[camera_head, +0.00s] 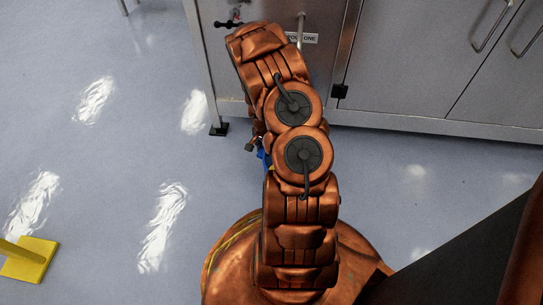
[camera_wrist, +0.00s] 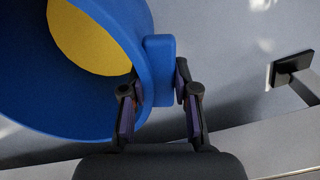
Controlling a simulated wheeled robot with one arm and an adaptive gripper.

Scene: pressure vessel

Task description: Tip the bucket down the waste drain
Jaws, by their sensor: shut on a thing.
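The blue bucket (camera_wrist: 110,115) fills the upper left of the wrist view, with its open mouth partly facing the camera. A yellow area (camera_wrist: 90,40) shows inside it; I cannot tell whether it is liquid or the bottom. My gripper (camera_wrist: 158,82) is shut on the blue block-like grip at the bucket's rim, one finger on each side. In the head view my arm hides most of the gripper and bucket; only a small blue piece (camera_head: 263,157) shows beside the arm. I cannot make out a waste drain in either view.
A grey metal cabinet (camera_head: 420,60) with door handles stands at the back, close to my arm. A partly hidden label (camera_head: 302,37) and a black lever (camera_head: 228,23) are on its left part. A yellow foot (camera_head: 30,258) stands at lower left.

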